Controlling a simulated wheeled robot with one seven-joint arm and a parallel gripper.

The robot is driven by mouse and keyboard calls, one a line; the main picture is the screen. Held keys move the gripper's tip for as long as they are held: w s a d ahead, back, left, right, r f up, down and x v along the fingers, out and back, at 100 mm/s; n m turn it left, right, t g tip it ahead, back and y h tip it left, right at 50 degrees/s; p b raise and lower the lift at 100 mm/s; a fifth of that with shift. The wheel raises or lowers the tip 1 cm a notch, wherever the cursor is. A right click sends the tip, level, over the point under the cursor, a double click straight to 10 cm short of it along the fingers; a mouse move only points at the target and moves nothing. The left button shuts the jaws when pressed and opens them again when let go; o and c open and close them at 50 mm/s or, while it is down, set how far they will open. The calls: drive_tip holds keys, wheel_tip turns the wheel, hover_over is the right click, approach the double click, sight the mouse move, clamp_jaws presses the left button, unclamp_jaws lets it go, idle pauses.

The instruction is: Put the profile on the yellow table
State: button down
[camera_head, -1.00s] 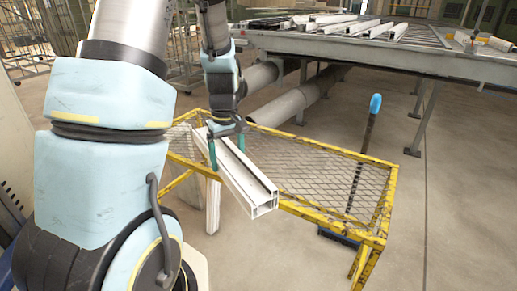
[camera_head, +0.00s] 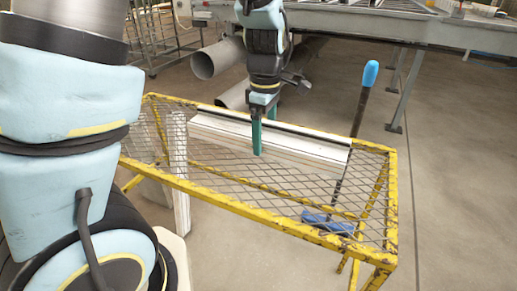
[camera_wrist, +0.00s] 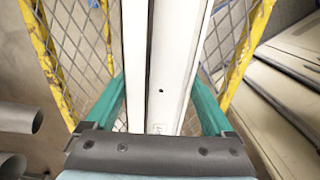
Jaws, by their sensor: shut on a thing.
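The white profile (camera_head: 290,147) is long and lies lengthwise over the yellow table (camera_head: 225,198), a yellow frame with a wire-mesh top. My gripper (camera_head: 263,140) points down and is shut on the profile near its middle. In the wrist view the profile (camera_wrist: 165,65) runs between the two green fingers of my gripper (camera_wrist: 158,105), with the mesh and yellow rails below it. The profile is roughly level and within the table's outline. I cannot tell whether its underside touches the mesh.
A broom with a blue-tipped handle (camera_head: 370,75) stands behind the table's right part, its blue head (camera_head: 328,222) on the floor. Behind is a grey conveyor bench (camera_head: 400,25) with large pipes (camera_head: 218,58) under it. The floor at right is clear.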

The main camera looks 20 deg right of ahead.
sight(264, 134)
drive_tip(key=shift+f, duration=2.2)
drive_tip(key=shift+f, duration=0.1)
unclamp_jaws()
wheel_tip(264, 134, up, 12)
drive_tip(key=shift+r+p, duration=0.1)
drive_tip(key=shift+p, duration=0.3)
drive_tip(key=a+f+m, duration=0.1)
drive_tip(key=a+m, duration=0.2)
drive_tip(key=a, duration=0.5)
drive_tip(key=a+f+m+t, duration=0.1)
drive_tip(key=a+m, duration=0.3)
drive_tip(key=a, duration=0.5)
drive_tip(key=w+a+f+m, duration=0.1)
drive_tip(key=a+f+m, duration=0.2)
drive_tip(key=a, duration=0.5)
drive_tip(key=shift+a+m+t, duration=0.2)
drive_tip(key=shift+m+t, duration=0.1)
drive_tip(key=shift+w, duration=0.1)
